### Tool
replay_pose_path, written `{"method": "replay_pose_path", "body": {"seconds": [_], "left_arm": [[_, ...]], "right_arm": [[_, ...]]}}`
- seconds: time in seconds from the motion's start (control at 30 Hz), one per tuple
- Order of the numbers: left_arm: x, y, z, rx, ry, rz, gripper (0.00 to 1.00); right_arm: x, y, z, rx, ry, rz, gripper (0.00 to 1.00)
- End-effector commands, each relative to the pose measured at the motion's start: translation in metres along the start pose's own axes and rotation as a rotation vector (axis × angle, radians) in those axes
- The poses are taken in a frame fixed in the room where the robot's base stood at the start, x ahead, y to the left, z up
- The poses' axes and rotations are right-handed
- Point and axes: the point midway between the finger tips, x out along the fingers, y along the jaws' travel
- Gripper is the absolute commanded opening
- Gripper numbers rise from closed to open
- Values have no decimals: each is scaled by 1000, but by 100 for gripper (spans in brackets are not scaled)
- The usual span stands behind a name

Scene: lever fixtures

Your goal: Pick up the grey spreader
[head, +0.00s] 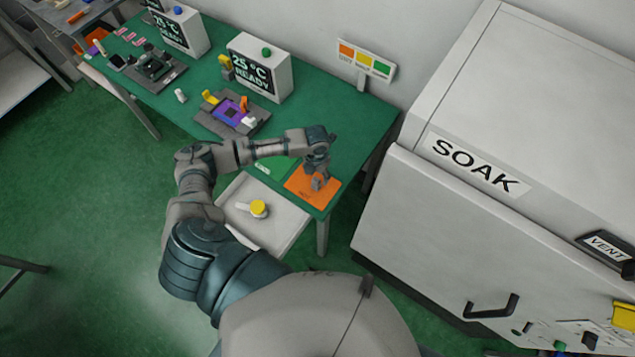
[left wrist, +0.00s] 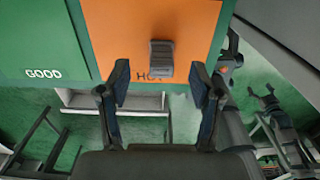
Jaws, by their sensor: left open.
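A small ridged grey block, which looks like the grey spreader (left wrist: 161,58), lies on the orange mat marked HOT (left wrist: 120,45) near its front edge. My left gripper (left wrist: 160,92) is open, its two dark fingers apart and pointing toward the mat. The block shows between and a little beyond the fingertips, with no contact visible. In the head view my left gripper (head: 318,172) hangs over the orange mat (head: 301,190). There the block and the fingers blend in grey. A dark two-pronged shape at the right of the wrist view may be my right gripper; its state is unclear.
A green mat marked GOOD (left wrist: 43,40) lies beside the orange one. A pale tray (head: 280,222) with a yellow-topped item (head: 258,208) is at the table's front. A purple fixture (head: 228,110) stands behind my arm. The large SOAK cabinet (head: 470,130) is close on the right.

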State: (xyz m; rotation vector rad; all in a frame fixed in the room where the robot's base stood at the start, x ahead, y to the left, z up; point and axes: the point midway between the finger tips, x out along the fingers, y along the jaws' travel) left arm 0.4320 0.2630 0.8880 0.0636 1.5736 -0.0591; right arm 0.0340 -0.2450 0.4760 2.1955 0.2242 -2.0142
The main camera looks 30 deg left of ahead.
Motion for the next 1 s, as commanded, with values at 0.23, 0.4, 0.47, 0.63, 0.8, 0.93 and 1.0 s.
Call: {"method": "replay_pose_path", "body": {"seconds": [0.23,0.4,0.47,0.63,0.8,0.93,1.0], "left_arm": [[26,-4,-4,1,3,-1,65],[50,-6,-4,0,2,1,65],[54,-6,-4,0,1,1,65],[56,-6,-4,1,0,2,65],[56,-5,-4,1,0,1,40],[56,-5,-4,1,0,1,7],[56,-5,-4,1,1,1,5]], "right_arm": [[-6,-1,-1,1,1,-1,90],[-8,-2,-1,2,1,-3,90],[-8,-2,-1,2,1,-3,90],[-8,-2,-1,2,1,-3,90],[-8,-1,-1,1,1,-1,90],[-8,1,0,-1,0,1,90],[-8,2,0,-1,0,2,90]]}}
